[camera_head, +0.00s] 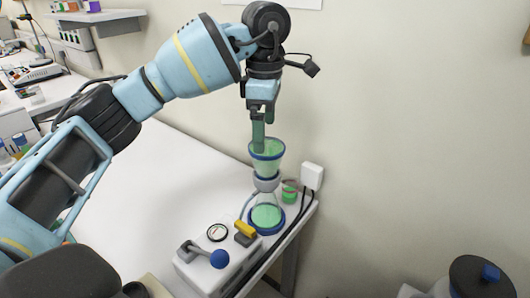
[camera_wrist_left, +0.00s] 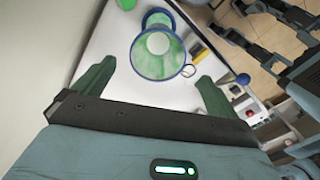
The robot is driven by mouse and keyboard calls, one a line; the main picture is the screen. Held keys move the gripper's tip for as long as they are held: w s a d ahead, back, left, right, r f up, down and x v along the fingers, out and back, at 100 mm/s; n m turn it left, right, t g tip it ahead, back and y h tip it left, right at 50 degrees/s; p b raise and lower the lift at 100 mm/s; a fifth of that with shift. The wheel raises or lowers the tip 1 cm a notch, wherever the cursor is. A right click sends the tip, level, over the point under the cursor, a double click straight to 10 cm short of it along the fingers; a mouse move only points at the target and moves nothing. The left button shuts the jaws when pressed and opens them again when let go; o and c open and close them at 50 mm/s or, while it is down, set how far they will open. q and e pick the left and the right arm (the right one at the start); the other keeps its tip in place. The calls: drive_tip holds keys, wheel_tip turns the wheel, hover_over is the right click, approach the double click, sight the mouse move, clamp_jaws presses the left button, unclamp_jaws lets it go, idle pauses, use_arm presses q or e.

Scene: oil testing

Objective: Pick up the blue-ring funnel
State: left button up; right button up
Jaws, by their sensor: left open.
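The blue-ring funnel (camera_head: 267,165) is a clear greenish cone with a blue rim. It sits upright on the neck of a glass flask (camera_head: 266,217) with a blue base and green contents. My left gripper (camera_head: 258,150) points down, with its green fingers at the funnel's rim in the head view. In the left wrist view the funnel (camera_wrist_left: 158,55) appears ahead of and between the spread fingers (camera_wrist_left: 155,75), with nothing gripped. Whether the fingers touch the rim cannot be told. My right gripper is not seen.
A white device (camera_head: 200,268) with a blue-knobbed lever (camera_head: 219,259), a gauge and a yellow part stands at the table's front. A small green container (camera_head: 289,192) is right of the flask. A white wall box (camera_head: 312,176) has black cables running down. The white tabletop (camera_head: 185,185) is clear to the left.

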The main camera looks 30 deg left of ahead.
sight(269, 147)
use_arm(q)
drive_tip(key=shift+s+d, duration=0.15)
drive_tip(key=shift+f, duration=0.2)
drive_tip(key=shift+w+d+f, duration=0.1)
drive_tip(key=shift+w+f, duration=0.05)
drive_tip(key=shift+f, duration=1.05)
drive_tip(key=shift+w+f, duration=0.15)
drive_tip(key=shift+f, duration=1.05)
drive_tip(key=shift+w+d+f, duration=0.1)
drive_tip(key=shift+w+f, duration=0.05)
drive_tip(key=shift+f, duration=1.05)
drive_tip(key=shift+c, duration=0.3)
drive_tip(key=c, duration=1)
drive_tip(key=shift+r, duration=0.15)
